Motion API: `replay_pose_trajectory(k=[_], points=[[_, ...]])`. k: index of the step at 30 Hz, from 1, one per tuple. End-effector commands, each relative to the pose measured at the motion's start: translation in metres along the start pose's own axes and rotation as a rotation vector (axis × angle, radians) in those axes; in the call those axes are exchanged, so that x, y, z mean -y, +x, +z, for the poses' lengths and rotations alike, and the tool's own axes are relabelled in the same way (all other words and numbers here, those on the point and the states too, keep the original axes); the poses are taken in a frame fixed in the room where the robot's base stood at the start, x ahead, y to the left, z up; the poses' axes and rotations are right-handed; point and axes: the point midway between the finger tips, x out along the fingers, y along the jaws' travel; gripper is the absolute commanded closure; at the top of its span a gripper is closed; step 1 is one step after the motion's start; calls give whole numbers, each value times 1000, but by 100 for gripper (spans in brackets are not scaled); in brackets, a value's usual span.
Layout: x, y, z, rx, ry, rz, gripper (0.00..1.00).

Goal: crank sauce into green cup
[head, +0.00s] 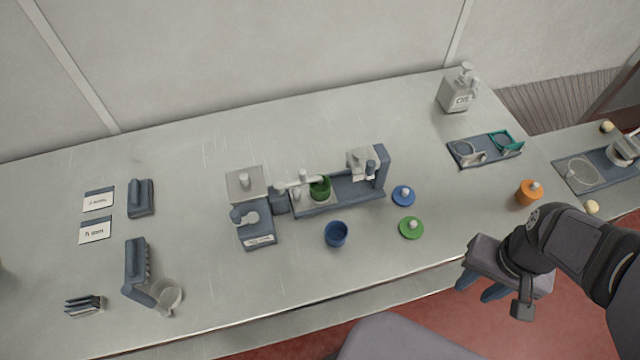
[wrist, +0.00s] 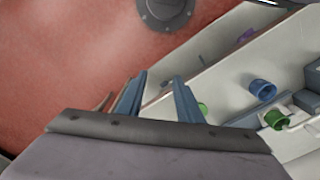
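The green cup (head: 320,190) stands upright on the slate-blue dispenser base (head: 352,192), next to a pale horizontal arm or spout (head: 298,183). It also shows in the wrist view (wrist: 276,119). A grey unit with a knob-like handle (head: 238,215) stands left of the cup; I cannot tell for sure which part is the crank. A small dark handle (head: 371,166) sits on the white block at the base's right end. My gripper (head: 478,288) is beyond the table's front edge at right, far from the cup. Its fingers (wrist: 157,95) are apart and empty.
A blue cup (head: 336,234) stands in front of the base. Blue (head: 403,195), green (head: 411,229) and orange (head: 529,192) knobbed lids lie to the right. A pump bottle (head: 458,90) stands at the back. The table's left middle (head: 195,200) is clear.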

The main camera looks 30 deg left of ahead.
Motion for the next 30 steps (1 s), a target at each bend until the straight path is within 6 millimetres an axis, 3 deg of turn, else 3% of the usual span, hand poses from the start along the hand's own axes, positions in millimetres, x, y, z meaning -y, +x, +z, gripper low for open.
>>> replay_pose_trajectory(k=[11, 17, 20, 23, 27, 30], points=[[3, -2, -3, 0, 1, 0, 67], [32, -18, -33, 0, 13, 0, 67], [67, -31, -58, 1, 30, 0, 67], [118, -42, -81, 3, 54, 1, 67], [205, -54, -96, 4, 95, 2, 67], [272, -59, -90, 3, 125, 2, 67]])
